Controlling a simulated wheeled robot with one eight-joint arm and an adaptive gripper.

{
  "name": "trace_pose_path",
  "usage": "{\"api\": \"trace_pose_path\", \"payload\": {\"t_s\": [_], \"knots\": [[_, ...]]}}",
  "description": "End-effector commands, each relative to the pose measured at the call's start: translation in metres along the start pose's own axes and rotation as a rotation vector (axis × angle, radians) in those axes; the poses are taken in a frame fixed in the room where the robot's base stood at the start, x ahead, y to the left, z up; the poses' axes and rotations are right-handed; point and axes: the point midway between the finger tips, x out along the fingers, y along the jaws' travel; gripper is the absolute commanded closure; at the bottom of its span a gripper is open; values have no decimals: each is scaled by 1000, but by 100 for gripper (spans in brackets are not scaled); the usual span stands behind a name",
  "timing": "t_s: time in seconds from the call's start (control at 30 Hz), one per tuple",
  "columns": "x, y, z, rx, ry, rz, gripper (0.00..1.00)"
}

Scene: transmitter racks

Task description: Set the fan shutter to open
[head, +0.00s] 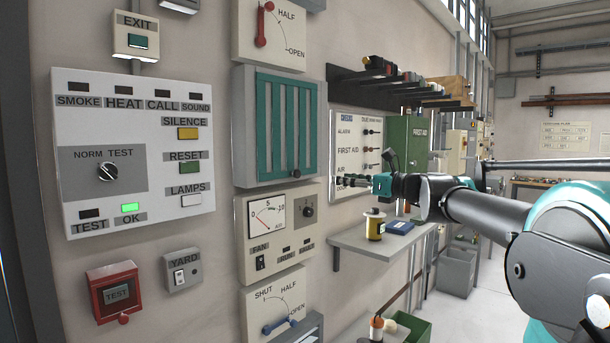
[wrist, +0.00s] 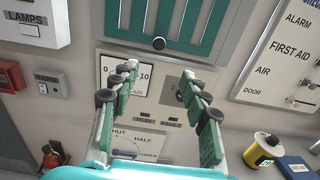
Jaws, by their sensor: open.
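The upper shutter plate (head: 285,28) has a red lever (head: 264,25) pointing up, away from its OPEN mark and to the left of HALF; the plate's top is cut off. A green louvred shutter (head: 285,125) is below it and also shows in the wrist view (wrist: 165,22). The lower SHUT/HALF/OPEN plate (head: 262,300) has a blue lever (head: 282,325) pointing toward OPEN; my gripper covers part of this plate in the wrist view (wrist: 137,136). My gripper (head: 342,182) is open and empty, fingers toward the fan gauge panel (wrist: 140,80), apart from both levers.
The alarm panel (head: 130,155) and red TEST box (head: 115,290) are at the left. A label board (head: 345,130) and dark rack (head: 400,90) are on the wall.

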Motion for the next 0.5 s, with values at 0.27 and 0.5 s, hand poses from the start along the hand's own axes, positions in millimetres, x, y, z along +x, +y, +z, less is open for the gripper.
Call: {"api": "trace_pose_path", "payload": {"t_s": [0.27,0.5], "knots": [[41,1,0,0,0,5,54],[89,2,-1,-2,1,5,54]]}}
